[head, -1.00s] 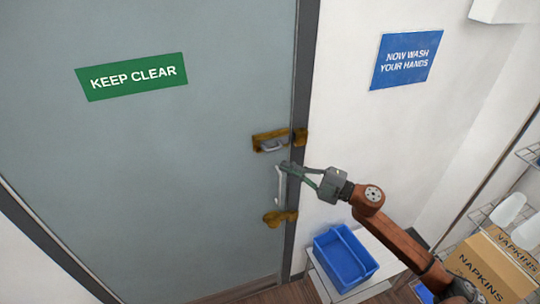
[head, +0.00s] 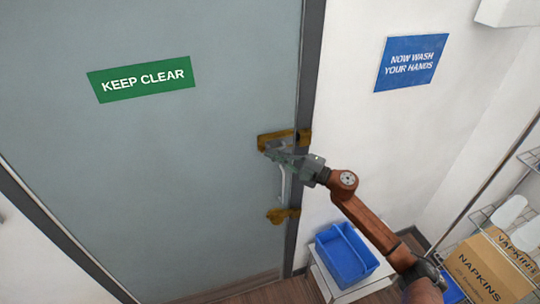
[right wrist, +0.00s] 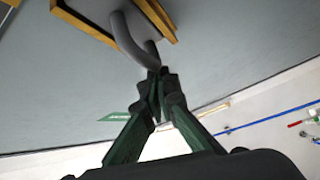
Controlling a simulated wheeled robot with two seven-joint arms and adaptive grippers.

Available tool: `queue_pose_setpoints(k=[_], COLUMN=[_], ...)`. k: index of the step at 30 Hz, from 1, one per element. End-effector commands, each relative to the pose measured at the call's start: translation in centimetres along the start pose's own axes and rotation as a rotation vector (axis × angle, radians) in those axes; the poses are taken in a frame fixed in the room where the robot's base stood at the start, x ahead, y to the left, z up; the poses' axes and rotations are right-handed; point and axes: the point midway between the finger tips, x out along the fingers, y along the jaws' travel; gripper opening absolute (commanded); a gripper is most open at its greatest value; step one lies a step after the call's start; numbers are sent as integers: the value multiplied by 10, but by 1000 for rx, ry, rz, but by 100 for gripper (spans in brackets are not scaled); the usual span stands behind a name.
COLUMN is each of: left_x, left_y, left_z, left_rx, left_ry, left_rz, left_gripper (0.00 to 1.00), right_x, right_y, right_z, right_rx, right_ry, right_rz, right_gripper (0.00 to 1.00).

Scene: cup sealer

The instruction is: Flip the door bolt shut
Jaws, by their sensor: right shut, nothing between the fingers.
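The brass door bolt (head: 290,135) is mounted at the edge of the grey door (head: 200,170), above a pale pull handle (head: 285,185). In the right wrist view the bolt's grey curved lever (right wrist: 128,40) sticks out from its brass plate (right wrist: 82,22). My right gripper (head: 274,153) is at the lever, partly covering it in the head view. In the right wrist view its fingertips (right wrist: 157,82) are together with nothing between them, right by the lever's lower end; I cannot tell whether they touch it. My left gripper is not in view.
A second brass fitting (head: 282,215) sits below the handle. A dark frame (head: 311,65) borders the door. At the lower right are a blue bin (head: 345,255) on a white stand and a napkin box (head: 485,265) by a wire rack.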

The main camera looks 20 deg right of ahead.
Motion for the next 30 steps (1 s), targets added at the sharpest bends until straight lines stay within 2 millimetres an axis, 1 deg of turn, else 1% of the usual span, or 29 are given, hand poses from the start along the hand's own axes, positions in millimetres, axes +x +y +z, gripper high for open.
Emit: queue_pose_setpoints(k=[11, 14, 18, 21, 30], left_x=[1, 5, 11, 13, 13], left_y=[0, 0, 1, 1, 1], left_z=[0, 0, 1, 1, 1], left_rx=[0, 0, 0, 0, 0], left_ry=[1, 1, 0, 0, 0], left_rz=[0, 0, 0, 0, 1], left_gripper=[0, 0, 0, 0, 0], right_x=[-2, -12, -31, -39, -42], right_y=[0, 3, 10, 14, 17], right_z=[3, 14, 32, 39, 42], right_rx=[0, 1, 1, 0, 1], right_ry=[-1, -3, -4, -3, -4], right_rz=[0, 0, -1, 0, 2], right_gripper=[0, 0, 0, 0, 0])
